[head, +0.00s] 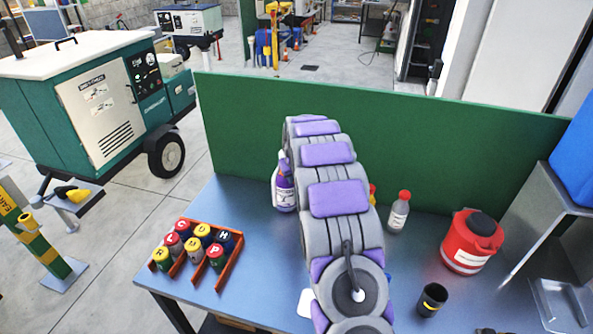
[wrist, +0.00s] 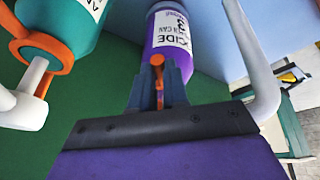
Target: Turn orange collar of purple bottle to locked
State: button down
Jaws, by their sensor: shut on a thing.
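In the wrist view, the purple bottle (wrist: 172,45) with a white label stands just beyond my gripper, at top centre. A narrow orange piece, which looks like the tab of its orange collar (wrist: 157,70), sits between the grey fingers. My gripper (wrist: 159,88) is shut on this tab. The rest of the collar is hidden by the fingers, so I cannot tell its turn position. In the head view, my arm covers the middle of the bench and hides my gripper. A white bottle with purple (head: 284,185) shows partly behind the arm; I cannot tell whether it is the same bottle.
A teal bottle (wrist: 62,25) with an orange collar is close at left, and a pale tube (wrist: 255,65) passes at right. On the bench (head: 225,295) stand an orange rack (head: 226,276) of cans, a red-capped bottle (head: 398,215), a red jug (head: 470,243) and a black cup (head: 432,299).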

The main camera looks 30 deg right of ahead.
jog(key=shift+w+a+m+p, duration=0.1)
jog(key=shift+a+m+p, duration=0.2)
jog(key=shift+m, duration=0.2)
jog(key=shift+h, duration=0.3)
jog(key=c, duration=1.1)
grip_release()
